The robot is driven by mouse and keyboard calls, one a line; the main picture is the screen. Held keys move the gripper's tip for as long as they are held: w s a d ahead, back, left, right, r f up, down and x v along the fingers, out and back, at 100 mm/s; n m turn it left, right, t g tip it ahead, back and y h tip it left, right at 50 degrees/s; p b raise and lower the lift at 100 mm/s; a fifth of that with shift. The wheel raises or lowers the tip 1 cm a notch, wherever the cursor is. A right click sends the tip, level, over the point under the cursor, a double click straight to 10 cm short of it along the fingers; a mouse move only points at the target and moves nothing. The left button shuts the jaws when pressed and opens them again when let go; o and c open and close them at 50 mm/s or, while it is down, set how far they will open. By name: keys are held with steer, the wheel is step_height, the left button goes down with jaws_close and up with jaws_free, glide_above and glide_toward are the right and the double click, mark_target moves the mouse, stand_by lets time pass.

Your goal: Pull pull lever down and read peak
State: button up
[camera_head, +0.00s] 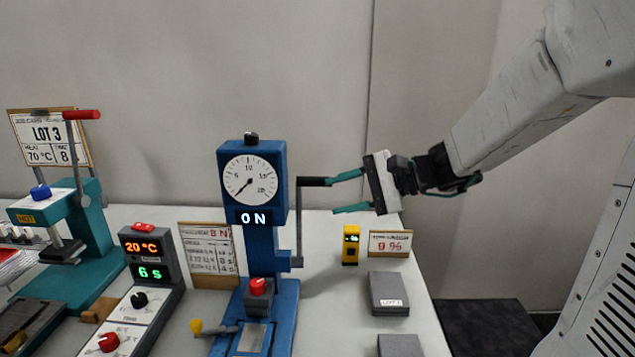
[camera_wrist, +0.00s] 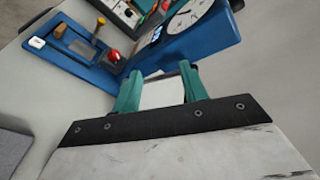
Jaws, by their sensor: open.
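The blue pull tester (camera_head: 266,240) stands upright on the white table, with a round dial (camera_head: 250,180) and a display (camera_head: 254,218) reading 0 N. The dial's needle points to the lower left. The pull lever (camera_head: 299,225) is a grey rod on the tester's right side, raised, with a black handle (camera_head: 312,182) pointing right at its top. My gripper (camera_head: 332,194) is open at the handle's right end; its upper finger is level with the handle tip. Contact cannot be told.
A yellow meter (camera_head: 351,245), a small card (camera_head: 390,245) and grey blocks (camera_head: 388,292) lie right of the tester. A control box (camera_head: 150,275) and a teal press (camera_head: 75,260) stand left. A notice card (camera_head: 208,252) stands behind. The table's right edge is close.

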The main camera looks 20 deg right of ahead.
mark_target(322, 182)
steer(key=w+d+m+t, duration=0.3)
steer(key=w+d, duration=0.2)
steer(key=x, duration=0.7)
steer(key=shift+w+a, duration=0.15)
steer(key=shift+a, duration=0.15)
steer(key=shift+c, duration=0.3)
jaws_close()
